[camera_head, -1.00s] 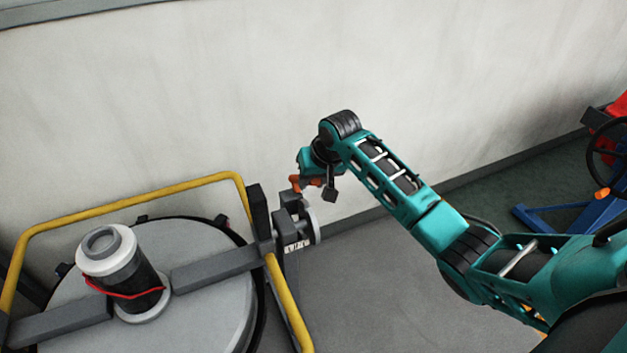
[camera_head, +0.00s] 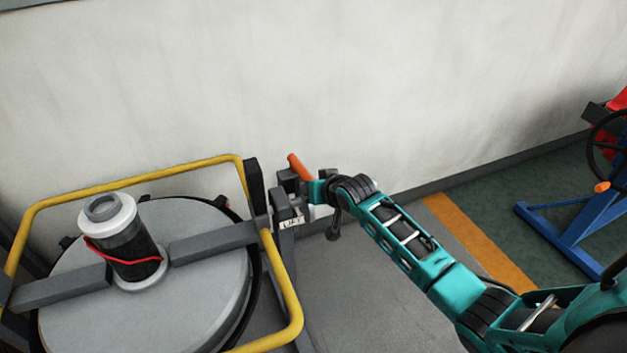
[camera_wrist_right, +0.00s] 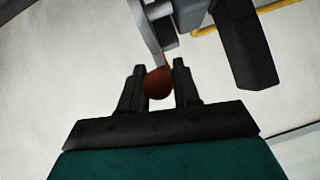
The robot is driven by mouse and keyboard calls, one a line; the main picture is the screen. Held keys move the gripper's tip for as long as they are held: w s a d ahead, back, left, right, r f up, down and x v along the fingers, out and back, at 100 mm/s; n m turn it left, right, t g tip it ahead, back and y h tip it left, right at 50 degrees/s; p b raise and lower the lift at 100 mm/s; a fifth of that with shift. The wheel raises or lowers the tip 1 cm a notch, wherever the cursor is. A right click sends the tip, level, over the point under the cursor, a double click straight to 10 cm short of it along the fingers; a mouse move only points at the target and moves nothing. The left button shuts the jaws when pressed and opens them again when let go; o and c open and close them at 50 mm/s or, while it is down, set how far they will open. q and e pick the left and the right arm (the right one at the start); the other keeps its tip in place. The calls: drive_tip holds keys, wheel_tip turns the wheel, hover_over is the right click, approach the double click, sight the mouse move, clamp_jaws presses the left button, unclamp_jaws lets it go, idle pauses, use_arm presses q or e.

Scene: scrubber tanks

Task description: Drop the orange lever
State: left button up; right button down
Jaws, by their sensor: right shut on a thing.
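The orange lever (camera_head: 299,167) is on the grey bracket beside the tank, and its orange end tilts up and to the left in the head view. My right gripper (camera_head: 308,187) is at the lever from the right, with its fingers mostly hidden by the wrist. In the right wrist view the lever's orange-brown end (camera_wrist_right: 158,83) lies between the two dark fingers of my right gripper (camera_wrist_right: 160,72), which is shut on it. My left gripper is in neither view.
A round grey tank lid (camera_head: 205,285) with a yellow rail (camera_head: 130,178) and a black-and-white cylinder (camera_head: 130,245) stands at the left. A pale wall (camera_head: 400,80) is behind. A blue stand (camera_head: 570,232) is at the right. Grey floor (camera_head: 360,300) lies clear between.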

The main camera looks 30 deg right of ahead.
drive_tip(key=shift+s+f+t+b, duration=0.2)
drive_tip(key=shift+f+t+b, duration=0.3)
drive_tip(key=shift+f, duration=0.15)
drive_tip(key=shift+s+f+t+b, duration=0.15)
drive_tip(key=shift+f+t+b, duration=0.3)
drive_tip(key=shift+f, duration=0.2)
drive_tip(key=c, duration=0.9)
unclamp_jaws()
drive_tip(key=shift+s, duration=0.1)
drive_tip(key=shift+s+r, duration=0.2)
drive_tip(key=shift+s, duration=0.1)
drive_tip(key=shift+p+v, duration=1.5)
drive_tip(key=shift+v, duration=4.5)
